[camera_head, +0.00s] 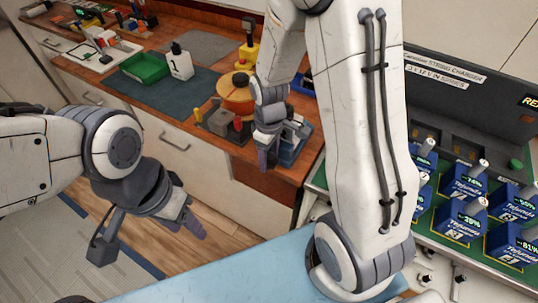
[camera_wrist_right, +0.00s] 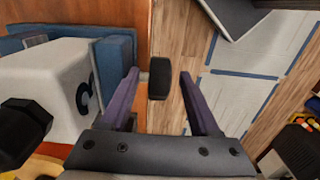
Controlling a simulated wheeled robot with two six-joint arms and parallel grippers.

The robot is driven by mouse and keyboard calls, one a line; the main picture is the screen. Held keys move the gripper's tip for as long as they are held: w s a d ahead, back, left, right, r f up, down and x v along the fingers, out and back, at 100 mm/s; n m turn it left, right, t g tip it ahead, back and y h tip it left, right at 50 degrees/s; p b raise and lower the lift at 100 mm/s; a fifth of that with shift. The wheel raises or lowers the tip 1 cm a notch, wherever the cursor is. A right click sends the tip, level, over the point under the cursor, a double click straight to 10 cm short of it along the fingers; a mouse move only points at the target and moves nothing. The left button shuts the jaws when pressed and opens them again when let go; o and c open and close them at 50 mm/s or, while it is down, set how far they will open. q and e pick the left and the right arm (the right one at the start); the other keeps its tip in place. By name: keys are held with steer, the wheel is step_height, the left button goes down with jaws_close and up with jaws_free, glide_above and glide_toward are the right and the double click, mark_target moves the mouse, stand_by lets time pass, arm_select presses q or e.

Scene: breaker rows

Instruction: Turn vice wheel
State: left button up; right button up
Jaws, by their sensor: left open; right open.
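The vice (camera_head: 291,143) is a blue and grey device at the front right corner of the wooden counter, partly hidden behind my right gripper. In the right wrist view its blue parts (camera_wrist_right: 117,62) are at the left, beside a pale block. A dark wheel or knob (camera_wrist_right: 159,78) sticks out from the blue part and lies between the open fingers of my right gripper (camera_wrist_right: 158,95), with a gap to the right finger. In the head view my right gripper (camera_head: 268,150) points down at the counter's front edge. My left gripper (camera_head: 190,217) is open and empty over the floor, away from the vice.
An orange round object (camera_head: 237,95) and a grey block with red and yellow parts stand left of the vice. A green bin (camera_head: 145,67) and a white bottle (camera_head: 181,63) are further back. Blue battery packs (camera_head: 464,220) stand on the charger at the right.

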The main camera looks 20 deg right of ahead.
jaws_close()
steer(key=shift+r, duration=0.1)
steer(key=shift+w+a+r+g+h+p, duration=0.15)
steer(key=shift+g+h+p, duration=0.3)
steer(key=shift+p, duration=0.7)
steer(key=shift+w+a+g+h+p, duration=0.1)
steer(key=shift+g+h+p, duration=0.25)
steer(key=shift+g+p, duration=0.3)
steer(key=shift+w+a+g+h+p, duration=0.1)
steer(key=shift+w+g+h+p, duration=0.05)
steer(key=shift+g+h+p, duration=0.6)
steer(key=shift+w+a+f+g+h+p, duration=0.15)
steer(key=shift+f+g+h+p, duration=0.2)
steer(key=shift+g+h, duration=0.35)
steer(key=shift+g, duration=0.25)
